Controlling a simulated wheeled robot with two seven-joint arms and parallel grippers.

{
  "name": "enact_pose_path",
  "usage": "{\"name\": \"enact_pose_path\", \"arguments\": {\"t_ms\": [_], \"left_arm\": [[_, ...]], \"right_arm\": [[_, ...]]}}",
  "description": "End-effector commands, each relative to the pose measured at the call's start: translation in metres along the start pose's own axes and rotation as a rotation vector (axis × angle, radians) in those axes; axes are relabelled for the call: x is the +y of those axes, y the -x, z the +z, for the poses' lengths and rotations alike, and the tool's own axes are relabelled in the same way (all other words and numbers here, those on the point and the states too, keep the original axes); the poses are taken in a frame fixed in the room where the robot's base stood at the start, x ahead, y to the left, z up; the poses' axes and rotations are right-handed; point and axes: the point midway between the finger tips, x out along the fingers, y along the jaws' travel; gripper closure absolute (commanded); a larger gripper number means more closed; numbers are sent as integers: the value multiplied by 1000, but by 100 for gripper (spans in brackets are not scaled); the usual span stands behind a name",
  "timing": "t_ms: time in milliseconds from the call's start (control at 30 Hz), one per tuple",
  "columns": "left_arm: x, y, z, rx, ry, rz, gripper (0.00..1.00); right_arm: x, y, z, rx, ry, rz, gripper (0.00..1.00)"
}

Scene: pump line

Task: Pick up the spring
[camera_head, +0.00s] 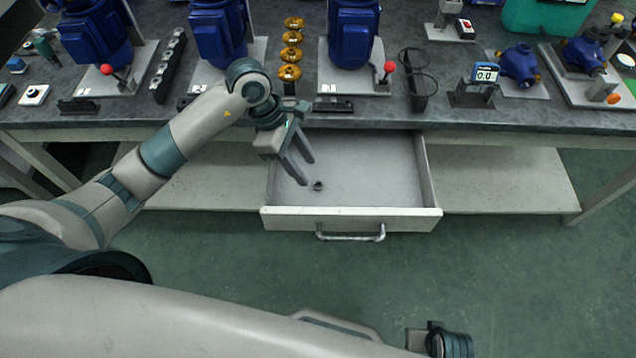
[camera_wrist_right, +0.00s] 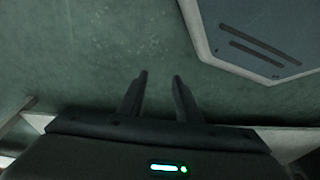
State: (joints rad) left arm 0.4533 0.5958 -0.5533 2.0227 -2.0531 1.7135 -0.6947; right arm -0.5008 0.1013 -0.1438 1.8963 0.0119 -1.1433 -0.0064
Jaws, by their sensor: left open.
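A small dark ring-like object, which looks like the spring (camera_head: 318,186), lies on the floor of the open drawer (camera_head: 352,218) in the head view. My left gripper (camera_head: 308,171) hangs over the drawer with its fingers apart and pointing down, close to the spring's upper left. Nothing shows between its fingers. My right gripper (camera_wrist_right: 158,76) shows in the right wrist view, with its two fingers apart and only green floor beyond them.
The drawer stands pulled out, its handle (camera_head: 350,233) facing me. The workbench (camera_head: 480,112) above carries blue pumps (camera_head: 354,35), a stack of amber parts (camera_head: 291,48), a black ring holder (camera_head: 417,80) and a small display (camera_head: 486,73).

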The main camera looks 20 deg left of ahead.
Motion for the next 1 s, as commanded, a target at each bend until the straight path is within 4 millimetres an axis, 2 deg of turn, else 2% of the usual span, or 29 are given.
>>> {"name": "enact_pose_path", "arguments": {"t_ms": [133, 600, 767, 1000], "left_arm": [[0, -11, 0, -1, 1, 0, 60], [1, -17, -1, -1, 1, 0, 60], [5, -32, -3, -2, 2, -1, 60], [8, -60, -6, -2, 1, 0, 60]], "right_arm": [[1, -3, -3, 1, 0, 1, 69], [0, -2, -1, 0, 0, 0, 69], [0, -4, -1, 9, -1, 0, 69], [1, -19, 12, -12, -2, 0, 69]]}}
